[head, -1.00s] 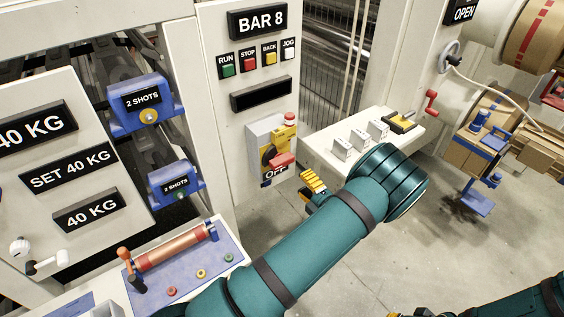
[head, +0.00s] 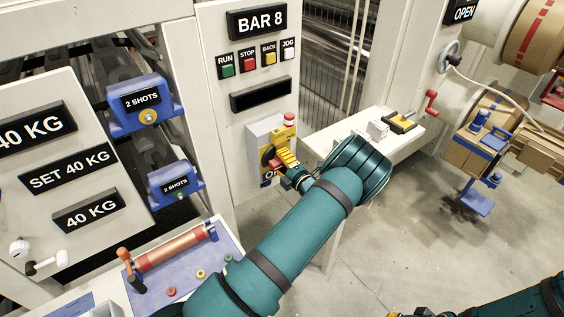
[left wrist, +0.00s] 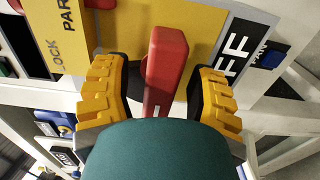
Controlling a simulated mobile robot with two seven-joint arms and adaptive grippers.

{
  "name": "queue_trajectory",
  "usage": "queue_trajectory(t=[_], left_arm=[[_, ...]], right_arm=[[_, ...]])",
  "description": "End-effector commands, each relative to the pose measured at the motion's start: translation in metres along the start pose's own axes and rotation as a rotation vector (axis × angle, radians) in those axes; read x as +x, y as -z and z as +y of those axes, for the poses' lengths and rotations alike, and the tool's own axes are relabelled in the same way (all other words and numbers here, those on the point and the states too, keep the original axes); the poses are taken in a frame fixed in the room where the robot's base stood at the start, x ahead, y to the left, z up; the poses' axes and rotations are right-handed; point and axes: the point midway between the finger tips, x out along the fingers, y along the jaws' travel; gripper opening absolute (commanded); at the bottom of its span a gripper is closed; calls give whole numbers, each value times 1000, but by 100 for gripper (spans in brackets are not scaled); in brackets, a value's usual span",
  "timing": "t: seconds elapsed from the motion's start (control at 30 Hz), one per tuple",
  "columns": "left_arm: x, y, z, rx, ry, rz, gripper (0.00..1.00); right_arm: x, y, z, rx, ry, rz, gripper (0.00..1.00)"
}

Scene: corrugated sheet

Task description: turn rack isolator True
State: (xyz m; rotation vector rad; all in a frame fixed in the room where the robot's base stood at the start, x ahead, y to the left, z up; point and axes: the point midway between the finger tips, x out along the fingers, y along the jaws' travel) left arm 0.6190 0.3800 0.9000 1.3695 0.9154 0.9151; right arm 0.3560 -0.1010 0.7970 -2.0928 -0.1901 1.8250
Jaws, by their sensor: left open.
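The rack isolator (head: 255,138) is a grey box with a yellow face on the panel under BAR 8. Its red handle (head: 273,165) shows beside my left gripper (head: 287,160), which partly hides the face and the OFF label. In the left wrist view the red handle (left wrist: 166,65) stands between the two yellow-padded fingers of the open left gripper (left wrist: 157,95). A gap shows on each side of the handle, wider on the left. The letters FF (left wrist: 236,60) show to the right. Yellow parts of my right gripper (head: 410,315) show at the bottom edge, mostly cut off.
RUN, STOP, BACK and JOG buttons (head: 258,60) sit above the isolator. A white shelf (head: 318,142) with small blocks lies right of it, behind my left arm. A blue panel (head: 225,245) with a copper roller stands at lower left. Open floor (head: 400,230) lies right.

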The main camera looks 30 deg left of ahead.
Motion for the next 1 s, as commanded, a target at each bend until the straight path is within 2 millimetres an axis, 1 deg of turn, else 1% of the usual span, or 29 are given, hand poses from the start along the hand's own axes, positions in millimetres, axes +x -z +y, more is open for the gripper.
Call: queue_trajectory(t=[0.07,0.1,0.17,0.2,0.23,0.27,0.67,0.87,1.0], left_arm=[[0,0,0,0,0,0,57],[0,0,0,0,0,0,53],[0,0,0,0,0,0,32],[0,0,0,0,0,0,18],[0,0,0,0,0,0,7],[0,0,0,0,0,0,0],[0,0,0,13,-1,1,0],[0,0,-1,82,-2,2,0],[1,1,-2,175,-1,2,0]], right_arm=[[0,0,0,0,0,0,0],[0,0,0,0,0,0,0],[0,0,0,0,0,0,0],[0,0,0,0,0,0,0],[0,0,0,0,0,0,0],[0,0,0,0,0,0,0],[1,0,0,0,0,-1,0],[7,-3,3,-2,1,-6,0],[14,-6,5,-4,1,-12,0]])
